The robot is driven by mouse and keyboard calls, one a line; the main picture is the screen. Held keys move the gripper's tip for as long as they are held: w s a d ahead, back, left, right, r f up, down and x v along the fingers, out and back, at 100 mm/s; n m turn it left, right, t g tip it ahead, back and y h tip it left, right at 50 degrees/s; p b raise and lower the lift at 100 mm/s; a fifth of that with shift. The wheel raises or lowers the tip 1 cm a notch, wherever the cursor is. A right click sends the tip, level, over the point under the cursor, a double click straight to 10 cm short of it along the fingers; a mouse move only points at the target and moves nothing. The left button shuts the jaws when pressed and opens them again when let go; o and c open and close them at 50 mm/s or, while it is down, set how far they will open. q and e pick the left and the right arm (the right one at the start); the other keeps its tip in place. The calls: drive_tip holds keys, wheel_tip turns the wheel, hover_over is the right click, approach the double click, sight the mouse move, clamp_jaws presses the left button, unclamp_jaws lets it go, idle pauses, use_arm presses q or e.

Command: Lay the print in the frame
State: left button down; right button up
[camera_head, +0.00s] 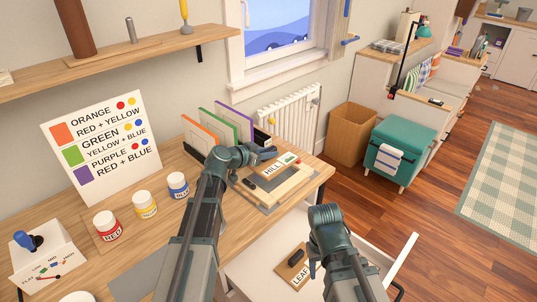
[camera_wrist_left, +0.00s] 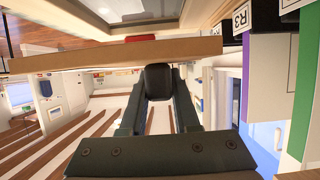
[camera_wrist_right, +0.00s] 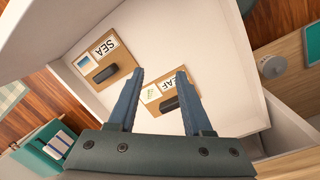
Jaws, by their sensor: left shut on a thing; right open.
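The HILL print (camera_head: 272,170) is a thin wooden board with a label and a small picture. My left gripper (camera_head: 264,154) is shut on its black handle (camera_wrist_left: 158,78); the board's edge (camera_wrist_left: 110,55) spans the left wrist view. The print is over the light wood frame (camera_head: 292,188) on the desk; whether it touches cannot be told. The frame also shows beyond the board in the left wrist view (camera_wrist_left: 175,18). My right gripper (camera_wrist_right: 158,78) is open and empty above a white surface. The LEAF print (camera_wrist_right: 180,118) and SEA print (camera_wrist_right: 105,67) lie there; LEAF shows in the head view (camera_head: 290,268).
Orange, green and purple upright panels (camera_head: 226,122) stand behind the frame. Red, yellow and blue paint jars (camera_head: 145,205) and a colour chart (camera_head: 102,150) are on the desk's left. A cardboard box (camera_head: 350,132) and teal cabinet (camera_head: 398,150) stand on the floor.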

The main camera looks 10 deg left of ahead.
sight(252, 169)
use_arm(q)
drive_tip(key=shift+f, duration=0.1)
drive_tip(key=shift+f+b, duration=2.75)
drive_tip(key=shift+b, duration=0.1)
drive_tip(key=c, duration=0.6)
unclamp_jaws()
drive_tip(key=shift+o, duration=0.2)
drive_tip(key=shift+s, duration=0.1)
drive_tip(key=p+v, duration=0.3)
drive_tip(key=v, duration=0.4)
drive_tip(key=shift+s+a+r, duration=0.1)
drive_tip(key=shift+s+r, duration=0.05)
